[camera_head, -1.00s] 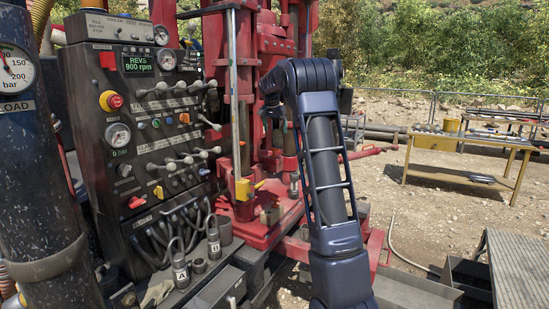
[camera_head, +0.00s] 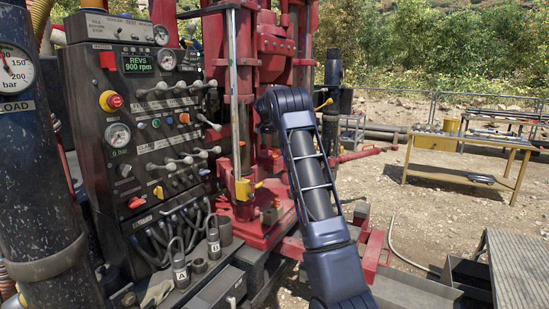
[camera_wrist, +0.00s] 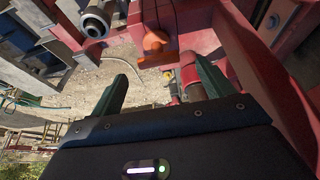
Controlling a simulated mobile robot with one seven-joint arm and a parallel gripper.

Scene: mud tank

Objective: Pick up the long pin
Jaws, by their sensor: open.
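I cannot make out a long pin for certain in either view. In the wrist view, my gripper (camera_wrist: 156,72) is open, with its two dark green fingers apart and nothing visibly held between them. An orange piece (camera_wrist: 156,44) sits on the red frame just beyond the gap between the fingertips; I cannot tell whether it is part of the pin. In the head view my dark blue arm reaches toward the red drill rig (camera_head: 275,40), and the gripper is hidden behind the arm.
A black control panel (camera_head: 118,165) with levers stands at left. Two grey shackle-like pieces marked A (camera_head: 180,268) and B (camera_head: 214,242) stand below it. A yellow workbench (camera_head: 450,176) is at right. Red beams (camera_wrist: 262,75) lie close to the right finger.

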